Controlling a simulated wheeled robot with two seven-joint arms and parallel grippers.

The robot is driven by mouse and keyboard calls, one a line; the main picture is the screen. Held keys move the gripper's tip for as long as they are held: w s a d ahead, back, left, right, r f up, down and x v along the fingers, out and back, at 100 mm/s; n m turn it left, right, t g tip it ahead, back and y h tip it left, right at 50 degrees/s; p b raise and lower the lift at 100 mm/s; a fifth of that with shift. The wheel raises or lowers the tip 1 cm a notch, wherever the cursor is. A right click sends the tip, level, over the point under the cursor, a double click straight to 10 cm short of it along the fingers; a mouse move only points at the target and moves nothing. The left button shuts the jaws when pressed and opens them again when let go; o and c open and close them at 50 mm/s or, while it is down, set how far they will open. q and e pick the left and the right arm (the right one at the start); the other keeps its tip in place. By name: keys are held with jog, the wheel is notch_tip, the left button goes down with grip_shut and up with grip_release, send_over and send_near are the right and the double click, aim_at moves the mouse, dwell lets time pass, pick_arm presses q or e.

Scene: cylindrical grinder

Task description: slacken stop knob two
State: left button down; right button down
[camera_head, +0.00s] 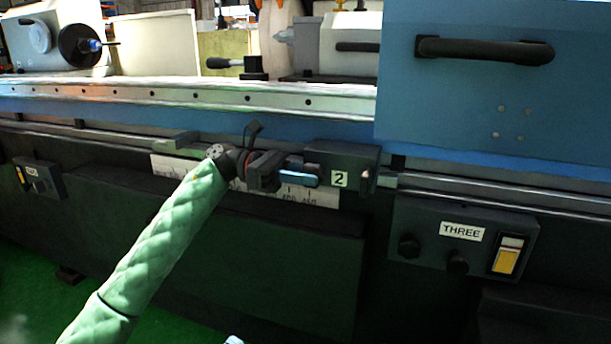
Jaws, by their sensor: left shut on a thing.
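The stop block marked "2" (347,167) is a dark block on the rail along the front of the grinder. A light blue lever-like knob (301,179) sticks out at its left side; I take it to be stop knob two. My left arm comes up from the lower left in a pale green sleeve. My left gripper (284,175) is at the block's left side, with its dark fingers shut on the knob. The fingers hide part of the knob, so its exact turn is hard to tell. My right gripper is not in view.
A scale plate (318,194) lies behind the gripper, below the rail. Another dark stop block (38,177) is at far left.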

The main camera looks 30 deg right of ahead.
pick_arm(q)
jog(key=c, duration=1.5)
grip_release()
jog(key=shift+w+a, duration=0.3)
jog(key=shift+w, duration=0.15)
jog(key=p+v, duration=0.1)
jog(key=v, duration=0.5)
jog(key=shift+w+a+p, duration=0.25)
jog(key=shift+p, duration=0.05)
